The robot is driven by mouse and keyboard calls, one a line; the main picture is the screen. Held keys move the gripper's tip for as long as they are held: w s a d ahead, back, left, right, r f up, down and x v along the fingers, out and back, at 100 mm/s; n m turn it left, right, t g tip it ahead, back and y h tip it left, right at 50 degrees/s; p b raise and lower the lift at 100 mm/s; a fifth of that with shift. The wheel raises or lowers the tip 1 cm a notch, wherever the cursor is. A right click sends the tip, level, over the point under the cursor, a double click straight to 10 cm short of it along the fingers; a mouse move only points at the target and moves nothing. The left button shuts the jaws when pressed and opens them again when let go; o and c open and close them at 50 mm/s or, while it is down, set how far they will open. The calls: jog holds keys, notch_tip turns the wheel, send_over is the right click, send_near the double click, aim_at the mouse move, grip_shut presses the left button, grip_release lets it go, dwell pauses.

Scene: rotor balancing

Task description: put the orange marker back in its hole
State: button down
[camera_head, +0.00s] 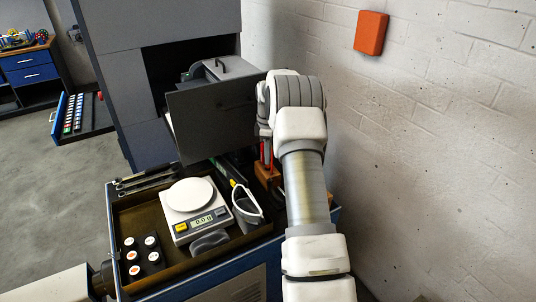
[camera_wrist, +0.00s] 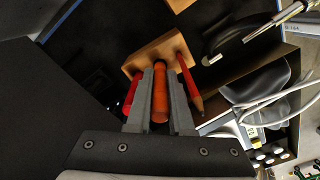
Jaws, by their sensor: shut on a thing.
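In the wrist view my gripper (camera_wrist: 160,82) is shut on the orange marker (camera_wrist: 160,98), which lies lengthwise between the two grey fingers. The marker's far end points at a wooden block (camera_wrist: 150,52) and appears to meet it. I cannot tell whether that end is in a hole. A red pencil (camera_wrist: 190,85) with a bare wooden tip stands at the block's right side. Another red item (camera_wrist: 131,95) is at the left, partly behind a finger.
A dark panel (camera_head: 213,118) stands close to the block. The white brick wall (camera_head: 430,120) is at the right.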

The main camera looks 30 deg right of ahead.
jog(key=shift+f+b, duration=0.35)
jog(key=shift+f, duration=0.35)
jog(key=c, duration=0.7)
grip_release()
notch_tip(320, 180, up, 18)
jog(key=shift+f+b, duration=0.25)
jog(key=shift+b, duration=0.1)
